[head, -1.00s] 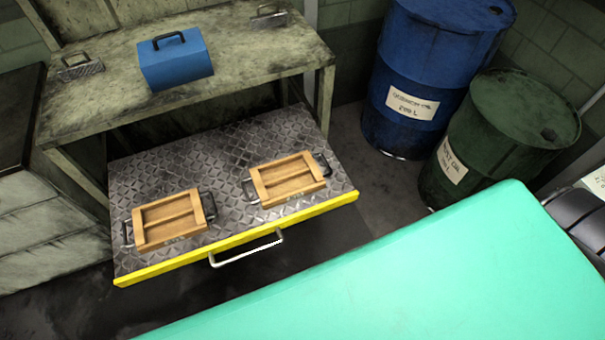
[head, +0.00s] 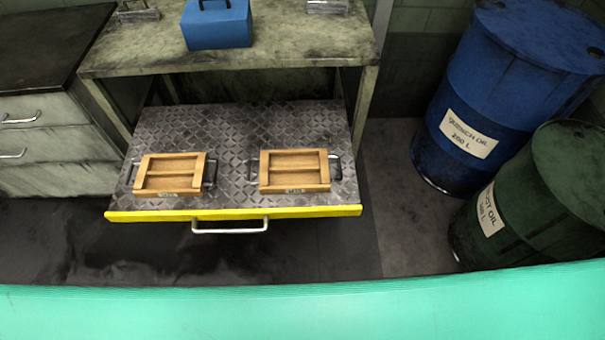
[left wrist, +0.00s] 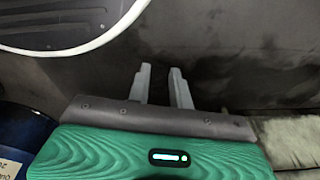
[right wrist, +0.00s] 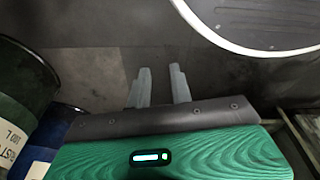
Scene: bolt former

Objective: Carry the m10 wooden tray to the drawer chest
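Two wooden trays with dark side handles lie on the pulled-out checker-plate shelf (head: 235,130): a left tray (head: 172,173) and a right tray (head: 294,171). Each has a small front label, too small to read, so I cannot tell which is m10. The drawer chest (head: 40,165) stands at the far left, with a dark top and pale drawer fronts. My left gripper (left wrist: 161,78) and right gripper (right wrist: 158,78) are open and empty over dark floor. Neither gripper shows in the head view, and no tray shows in the wrist views.
The shelf has a yellow front edge (head: 290,212) and a handle (head: 230,230). A workbench above it carries a blue box (head: 217,27). A blue drum (head: 490,100) and a green drum (head: 545,200) stand at the right. The floor (head: 60,235) before the chest is clear.

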